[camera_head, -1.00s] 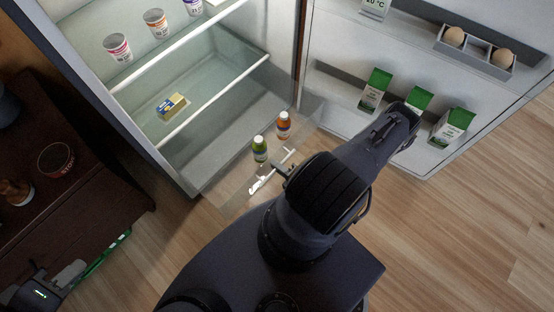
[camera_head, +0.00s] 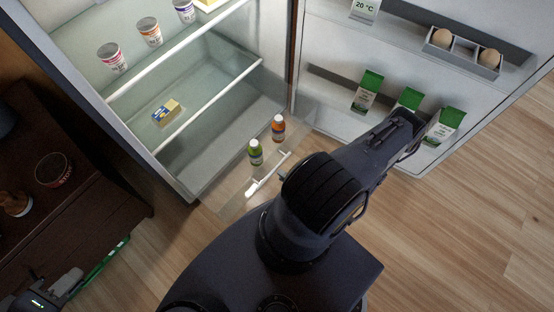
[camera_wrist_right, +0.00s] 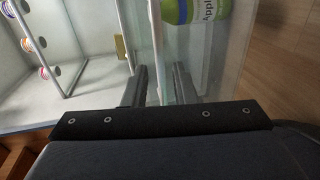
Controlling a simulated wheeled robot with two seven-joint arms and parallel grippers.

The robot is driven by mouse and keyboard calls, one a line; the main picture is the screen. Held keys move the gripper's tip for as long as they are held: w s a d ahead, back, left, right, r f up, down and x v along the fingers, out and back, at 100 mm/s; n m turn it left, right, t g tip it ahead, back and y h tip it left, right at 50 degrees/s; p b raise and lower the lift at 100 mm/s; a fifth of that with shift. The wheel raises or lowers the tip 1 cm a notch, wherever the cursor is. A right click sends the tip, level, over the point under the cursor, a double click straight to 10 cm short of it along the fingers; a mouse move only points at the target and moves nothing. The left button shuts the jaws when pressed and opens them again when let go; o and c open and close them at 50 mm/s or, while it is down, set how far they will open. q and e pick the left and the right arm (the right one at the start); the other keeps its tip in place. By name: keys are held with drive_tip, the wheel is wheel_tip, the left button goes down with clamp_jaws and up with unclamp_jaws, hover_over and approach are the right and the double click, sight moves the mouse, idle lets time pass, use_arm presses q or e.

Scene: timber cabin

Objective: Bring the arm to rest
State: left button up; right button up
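My right arm crosses the middle of the head view, and its gripper is mostly hidden behind the arm there. In the head view a pale handle strip (camera_head: 268,175) lies along the drawer front, just left of the arm. My left gripper (camera_head: 68,282) is low at the bottom left, partly cut off; its fingers are unclear.
The fridge stands open. A green bottle (camera_head: 255,153) and an orange bottle (camera_head: 278,128) stand in the pulled-out drawer. Cups and a butter pack (camera_head: 167,111) sit on shelves. The open door holds cartons (camera_head: 367,92) and eggs (camera_head: 442,38). A dark cabinet (camera_head: 75,210) is at left; floor is clear at right.

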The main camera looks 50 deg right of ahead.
drive_tip(key=v, duration=0.2)
drive_tip(key=shift+s, duration=0.25)
idle(0.5)
